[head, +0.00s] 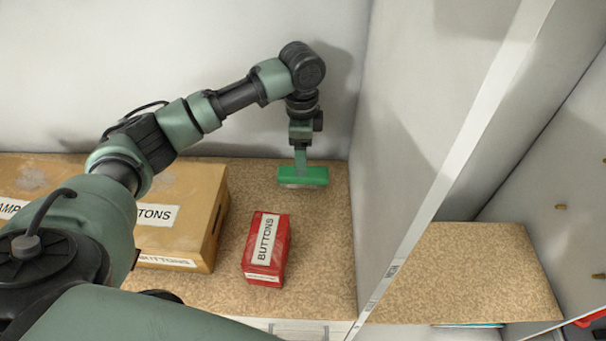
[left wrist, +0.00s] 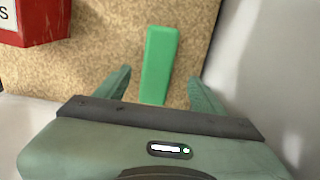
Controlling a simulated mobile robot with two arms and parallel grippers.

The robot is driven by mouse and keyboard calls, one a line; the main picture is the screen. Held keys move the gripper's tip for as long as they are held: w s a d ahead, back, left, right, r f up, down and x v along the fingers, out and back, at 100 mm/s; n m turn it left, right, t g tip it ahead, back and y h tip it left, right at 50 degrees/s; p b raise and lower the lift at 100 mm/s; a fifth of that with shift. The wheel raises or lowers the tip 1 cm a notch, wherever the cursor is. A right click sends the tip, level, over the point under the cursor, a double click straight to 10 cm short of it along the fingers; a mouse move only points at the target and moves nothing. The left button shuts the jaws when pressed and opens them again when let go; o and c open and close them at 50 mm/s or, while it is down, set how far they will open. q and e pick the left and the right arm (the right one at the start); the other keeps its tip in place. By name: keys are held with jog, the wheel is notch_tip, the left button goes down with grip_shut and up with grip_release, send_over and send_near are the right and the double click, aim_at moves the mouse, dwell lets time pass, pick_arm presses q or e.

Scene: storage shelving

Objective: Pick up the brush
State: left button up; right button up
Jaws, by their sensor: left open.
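The green brush (head: 314,174) lies on the speckled shelf board near the back corner, beside the grey divider. It also shows in the left wrist view (left wrist: 160,62), its long green body running away from me between the fingers. My left gripper (head: 301,162) is directly above the brush, pointing down. In the left wrist view the two fingers of the left gripper (left wrist: 162,88) are apart, one on each side of the brush, with a gap to each. Whether they are level with it I cannot tell. My right gripper is not in view.
A red box labelled BUTTONS (head: 266,248) stands in front of the brush to the left. A large cardboard box (head: 213,219) is further left. The grey divider (head: 400,130) rises close on the right, and the back wall (head: 200,50) is behind. Bare board lies between the brush and red box.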

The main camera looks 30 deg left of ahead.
aim_at(317, 177)
pick_arm(q)
jog(key=shift+s+d+f+p, duration=0.1)
jog(key=shift+f+p, duration=0.1)
jog(key=shift+f, duration=0.25)
jog(key=shift+s+d+f+p, duration=0.1)
jog(key=shift+f+p, duration=0.05)
jog(key=shift+f, duration=0.25)
notch_tip(317, 177, down, 5)
jog(key=shift+r+p, duration=0.1)
jog(key=shift+p, duration=0.7)
jog(key=shift+w, duration=0.1)
jog(key=c, duration=1.5)
